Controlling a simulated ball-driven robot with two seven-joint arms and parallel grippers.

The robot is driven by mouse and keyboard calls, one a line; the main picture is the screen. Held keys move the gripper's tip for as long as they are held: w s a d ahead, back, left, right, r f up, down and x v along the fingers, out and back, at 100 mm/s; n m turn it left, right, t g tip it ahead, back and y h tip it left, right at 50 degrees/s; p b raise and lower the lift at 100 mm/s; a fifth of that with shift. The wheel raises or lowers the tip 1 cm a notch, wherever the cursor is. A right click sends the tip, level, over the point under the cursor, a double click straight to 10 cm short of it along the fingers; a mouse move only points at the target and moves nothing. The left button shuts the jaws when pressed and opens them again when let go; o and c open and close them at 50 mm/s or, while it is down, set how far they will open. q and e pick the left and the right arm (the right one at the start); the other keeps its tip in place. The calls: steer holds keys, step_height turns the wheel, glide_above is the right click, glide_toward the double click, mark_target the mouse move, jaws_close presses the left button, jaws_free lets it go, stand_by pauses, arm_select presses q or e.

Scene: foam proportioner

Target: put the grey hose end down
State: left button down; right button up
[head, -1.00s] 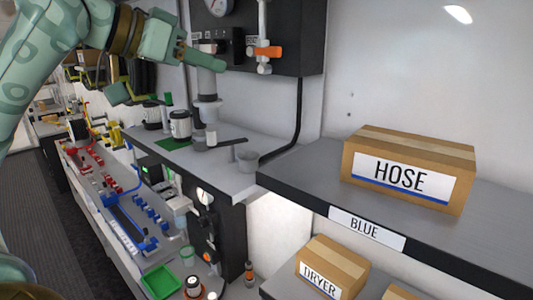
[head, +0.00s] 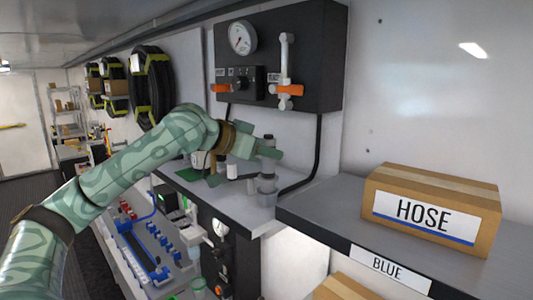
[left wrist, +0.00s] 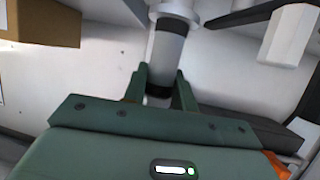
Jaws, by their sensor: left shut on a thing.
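The grey hose end (head: 267,182) is a grey cylinder with dark bands and a wider collar. My left gripper (head: 266,153) is shut on it and holds it roughly upright near the front edge of the grey counter (head: 222,200). In the left wrist view the hose end (left wrist: 167,50) sits between the two green fingers (left wrist: 160,82). A small grey cup (head: 267,199) shows just under the hose end in the head view. I cannot tell whether the hose end touches the cup or the counter. My right gripper is out of view.
A black panel (head: 325,55) with a gauge (head: 242,38) and orange-handled valves hangs behind. A black hose (head: 317,150) runs down beside the gripper. A HOSE box (head: 435,208) stands on the shelf (head: 318,222) at right. A white cylinder (head: 232,171) stands left of the cup.

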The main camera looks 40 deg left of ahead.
arm_select(q)
steer(key=shift+f, duration=0.2)
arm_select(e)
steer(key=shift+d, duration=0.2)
arm_select(q)
steer(key=shift+d, duration=0.1)
steer(key=c, duration=1.1)
jaws_free()
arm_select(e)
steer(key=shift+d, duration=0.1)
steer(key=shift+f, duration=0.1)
arm_select(q)
steer(key=shift+s+a+b, duration=0.2)
steer(key=shift+s+b, duration=0.1)
steer(key=shift+b, duration=0.1)
steer(key=b+v, duration=0.7)
steer(key=v, duration=0.4)
steer(key=shift+s+r+b, duration=0.15)
steer(key=shift+r+b, duration=0.1)
steer(key=shift+b, duration=0.15)
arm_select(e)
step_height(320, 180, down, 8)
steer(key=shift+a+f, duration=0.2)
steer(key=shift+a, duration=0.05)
